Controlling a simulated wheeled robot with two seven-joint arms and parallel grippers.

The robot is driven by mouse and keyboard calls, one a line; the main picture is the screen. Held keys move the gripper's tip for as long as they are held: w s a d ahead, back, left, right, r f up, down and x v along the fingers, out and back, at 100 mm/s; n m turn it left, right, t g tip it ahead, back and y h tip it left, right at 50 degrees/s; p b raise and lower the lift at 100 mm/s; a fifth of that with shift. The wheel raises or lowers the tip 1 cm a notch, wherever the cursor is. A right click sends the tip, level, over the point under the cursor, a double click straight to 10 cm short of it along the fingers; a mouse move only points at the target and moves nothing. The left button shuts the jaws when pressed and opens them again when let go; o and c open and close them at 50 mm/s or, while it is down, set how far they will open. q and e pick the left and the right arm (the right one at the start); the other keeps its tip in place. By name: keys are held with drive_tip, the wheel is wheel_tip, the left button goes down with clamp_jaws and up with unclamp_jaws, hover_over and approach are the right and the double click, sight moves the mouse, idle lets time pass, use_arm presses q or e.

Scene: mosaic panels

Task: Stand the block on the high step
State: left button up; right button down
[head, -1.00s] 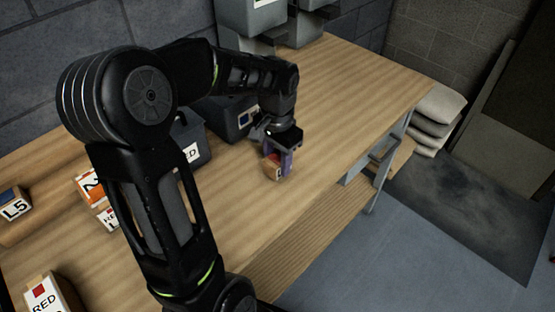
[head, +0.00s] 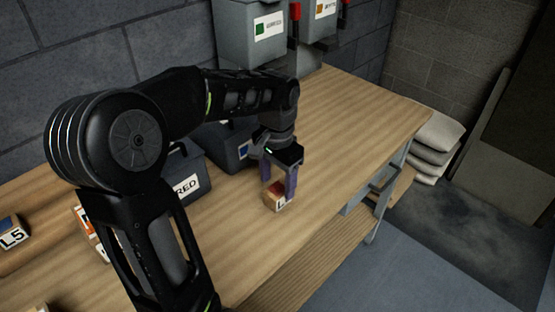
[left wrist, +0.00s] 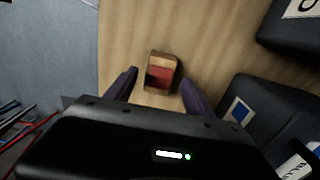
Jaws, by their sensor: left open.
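A small wooden block (head: 276,197) with a red face and a white label is on the table, near its front edge. My left gripper (head: 279,188) is open above it, with one purple finger on each side. In the left wrist view the block (left wrist: 161,72) lies just past the fingertips (left wrist: 158,78), roughly midway between them, with a gap on both sides. I cannot make out the high step in these frames. My right gripper is not in view.
A dark bin labelled RED (head: 183,186) and a blue-marked bin (head: 228,148) stand behind the block. Grey bins (head: 257,35) are at the back. A block marked L5 (head: 13,233) is at far left. The wooden table (head: 355,110) is clear to the right.

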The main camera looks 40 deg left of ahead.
sight(278, 190)
use_arm(q)
wheel_tip(278, 190, up, 8)
drive_tip(key=shift+d+f, duration=0.1)
idle(0.8)
